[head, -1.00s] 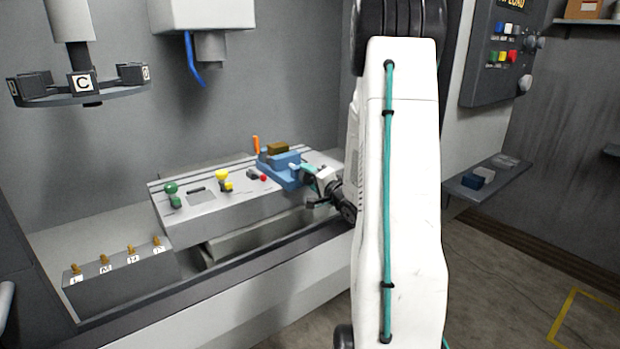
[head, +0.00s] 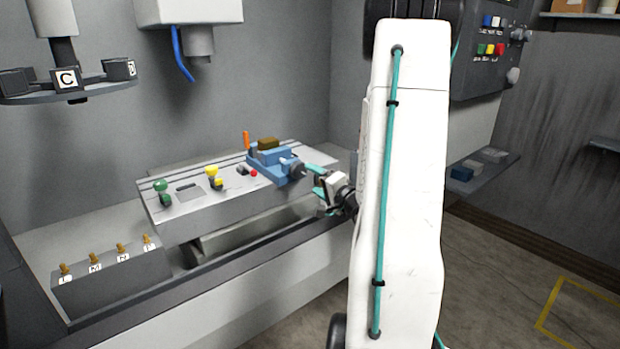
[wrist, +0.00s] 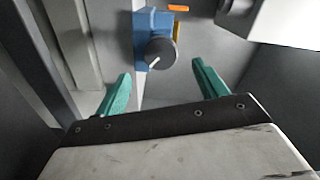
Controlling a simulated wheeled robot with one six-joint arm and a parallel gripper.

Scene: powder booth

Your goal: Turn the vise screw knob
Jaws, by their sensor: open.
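The blue vise (head: 268,170) stands on the grey slotted table, with a brown block (head: 267,143) in its jaws. Its grey screw knob (head: 296,170) faces my gripper. In the wrist view the round knob (wrist: 160,53) has a pale pointer line and sits on the end of the blue vise (wrist: 155,22). My gripper (head: 316,181) has teal fingers and is just right of the knob, apart from it. In the wrist view my gripper (wrist: 158,84) is open and empty, and the knob lies ahead, between the lines of the two fingers.
On the table (head: 220,205) stand a green knob (head: 161,187), a yellow knob (head: 211,173), a red button (head: 253,173) and an orange handle (head: 246,141). A spindle with a blue nozzle (head: 184,55) hangs above. A block with several labelled brass pins (head: 110,272) is at left.

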